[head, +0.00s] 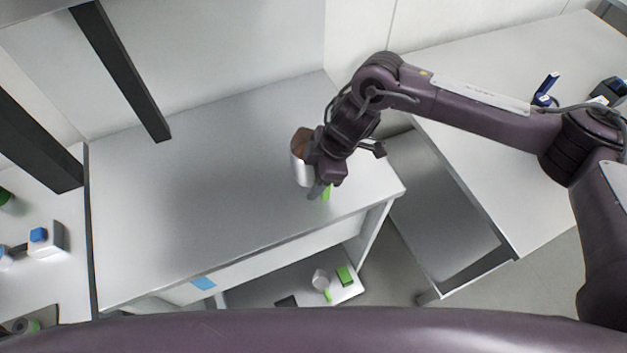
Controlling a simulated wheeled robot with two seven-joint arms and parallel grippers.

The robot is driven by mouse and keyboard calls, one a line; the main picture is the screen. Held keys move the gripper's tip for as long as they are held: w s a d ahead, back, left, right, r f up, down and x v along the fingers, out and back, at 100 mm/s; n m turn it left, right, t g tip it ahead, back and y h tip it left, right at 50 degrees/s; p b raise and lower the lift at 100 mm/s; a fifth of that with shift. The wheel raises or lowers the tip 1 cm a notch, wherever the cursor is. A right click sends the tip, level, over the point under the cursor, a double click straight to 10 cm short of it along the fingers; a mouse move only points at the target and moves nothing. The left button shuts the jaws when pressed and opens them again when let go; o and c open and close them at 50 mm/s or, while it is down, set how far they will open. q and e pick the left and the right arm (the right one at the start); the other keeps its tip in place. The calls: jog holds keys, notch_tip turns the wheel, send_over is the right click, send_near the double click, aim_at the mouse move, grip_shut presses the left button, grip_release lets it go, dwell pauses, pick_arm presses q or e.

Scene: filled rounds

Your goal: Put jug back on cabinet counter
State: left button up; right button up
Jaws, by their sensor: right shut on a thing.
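The jug (299,169) has a white-silver side, a brown surface at its top and a green part showing beside the gripper. It is over the right part of the grey cabinet counter (190,190), near its front right corner. My right gripper (318,188) is shut on the jug, at its green part. The wrist hides much of the jug. I cannot tell whether the jug's base touches the counter. My left gripper is not in view.
The counter is bare left of the jug. Below its front edge, a lower white shelf (347,292) holds a grey cup-like thing (321,280) and green pieces. Another grey-white table (480,110) stands at right. A left-hand surface holds a blue-topped box (45,240). Dark posts rise at left.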

notch_tip(320, 180, down, 3)
jog(key=shift+f+p, duration=0.1)
jog(key=shift+p, duration=0.25)
jog(key=shift+f, duration=0.15)
jog(key=o, duration=1.5)
jog(key=shift+f, duration=0.1)
jog(key=shift+b+v, duration=1.65)
jog(key=shift+v, duration=4.5)
